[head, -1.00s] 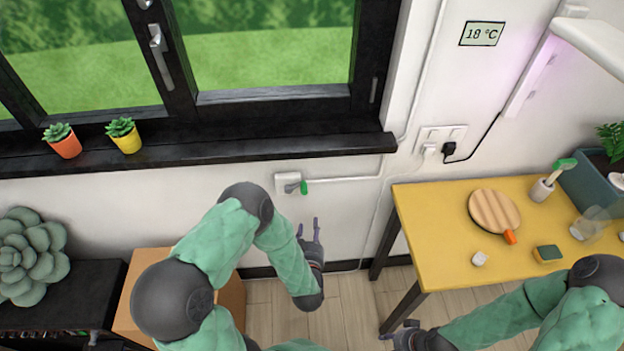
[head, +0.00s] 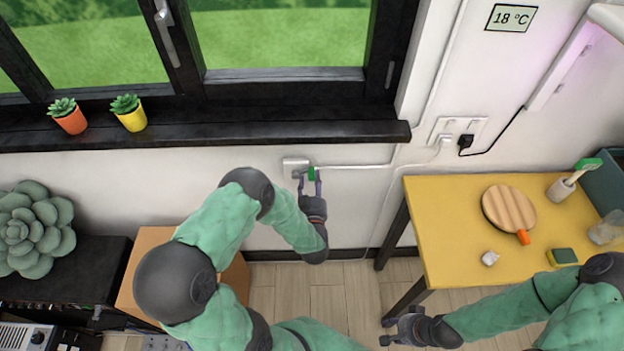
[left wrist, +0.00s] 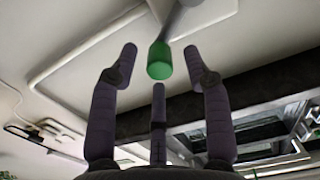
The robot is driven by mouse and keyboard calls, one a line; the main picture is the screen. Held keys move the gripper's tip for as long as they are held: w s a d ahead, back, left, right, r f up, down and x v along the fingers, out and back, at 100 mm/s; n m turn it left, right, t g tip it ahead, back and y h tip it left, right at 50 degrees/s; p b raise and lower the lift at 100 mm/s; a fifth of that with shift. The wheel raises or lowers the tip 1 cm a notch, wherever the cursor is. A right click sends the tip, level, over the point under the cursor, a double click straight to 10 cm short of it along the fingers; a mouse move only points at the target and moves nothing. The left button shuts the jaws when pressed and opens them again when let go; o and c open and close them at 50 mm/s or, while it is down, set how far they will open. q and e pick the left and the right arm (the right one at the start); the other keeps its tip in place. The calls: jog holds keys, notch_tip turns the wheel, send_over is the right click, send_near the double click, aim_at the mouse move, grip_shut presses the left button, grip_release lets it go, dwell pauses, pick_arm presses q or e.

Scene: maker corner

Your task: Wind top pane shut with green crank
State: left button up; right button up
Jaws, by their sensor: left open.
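The green crank handle (head: 312,173) sticks out from a small pale wall box (head: 294,165) under the window sill. In the left wrist view the green knob (left wrist: 160,62) hangs on a grey arm, just beyond and between my fingertips. My left gripper (head: 309,180) is open, with its fingers around or just short of the knob; contact does not show. It also shows in the left wrist view (left wrist: 158,70) with its fingers spread. My right gripper (head: 392,330) is low beside the yellow table's near leg; its jaws are too small to read. The top pane is not clearly seen.
The dark window sill (head: 210,132) runs above the crank, with an orange pot (head: 73,123) and a yellow pot (head: 134,121). The yellow table (head: 450,232) stands to the right, holding a round wooden board (head: 508,207). A cable runs along the wall beside the crank.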

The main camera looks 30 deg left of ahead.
pick_arm(q)
jog(key=shift+x, duration=0.9)
pick_arm(e)
jog(key=shift+f, duration=0.15)
pick_arm(q)
grip_shut()
jog(key=shift+a, duration=0.1)
pick_arm(e)
jog(key=shift+d, duration=0.1)
